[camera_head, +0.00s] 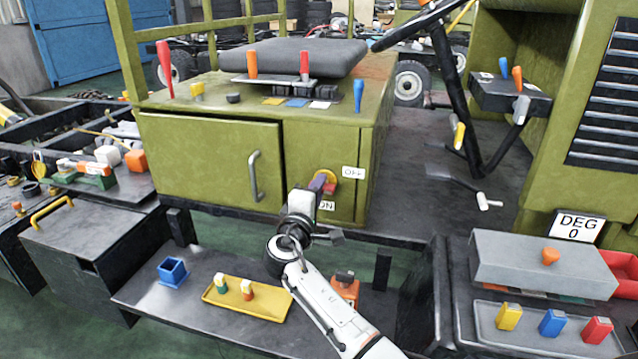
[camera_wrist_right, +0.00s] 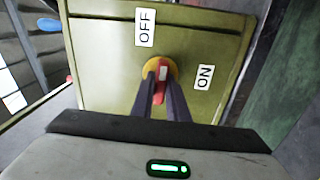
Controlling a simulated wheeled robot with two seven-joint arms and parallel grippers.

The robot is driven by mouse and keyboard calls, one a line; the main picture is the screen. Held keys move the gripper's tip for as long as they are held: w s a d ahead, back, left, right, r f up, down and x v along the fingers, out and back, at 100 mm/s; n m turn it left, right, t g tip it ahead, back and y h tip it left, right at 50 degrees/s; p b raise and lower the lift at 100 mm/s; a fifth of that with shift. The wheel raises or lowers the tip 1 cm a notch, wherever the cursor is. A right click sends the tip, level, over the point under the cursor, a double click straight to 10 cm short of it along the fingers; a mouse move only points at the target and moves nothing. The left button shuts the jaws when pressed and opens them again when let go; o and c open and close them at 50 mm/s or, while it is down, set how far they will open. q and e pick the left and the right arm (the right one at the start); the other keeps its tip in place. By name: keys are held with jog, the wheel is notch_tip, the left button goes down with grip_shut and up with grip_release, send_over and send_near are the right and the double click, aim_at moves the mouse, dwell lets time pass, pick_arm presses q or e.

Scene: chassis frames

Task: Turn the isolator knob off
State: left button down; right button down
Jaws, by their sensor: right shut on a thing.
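The isolator knob is a red handle (camera_wrist_right: 159,96) on a round yellow plate (camera_wrist_right: 149,67), on the green cabinet's front. In the head view the yellow plate (camera_head: 325,174) is partly hidden by my gripper. My right gripper (camera_head: 319,184) is shut on the red handle, with one dark finger on each side. In the wrist view the handle runs roughly up and down and has a white mark. The OFF label (camera_wrist_right: 145,28) is above it, slightly left; the ON label (camera_wrist_right: 204,77) is to its right. My left gripper is not in view.
The green cabinet (camera_head: 205,160) has a door with a grey handle (camera_head: 254,176). Below is a dark shelf with a yellow tray (camera_head: 225,300), a blue open box (camera_head: 173,271) and an orange object (camera_head: 345,289) close to my right arm. Levers stand on the cabinet top.

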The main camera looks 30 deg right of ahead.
jog(key=shift+f+n, duration=0.1)
jog(key=shift+n, duration=0.3)
jog(key=c, duration=1.8)
grip_release()
jog(key=shift+o, duration=0.2)
jog(key=v, duration=1)
jog(key=shift+s, duration=0.2)
jog(key=shift+a, duration=0.1)
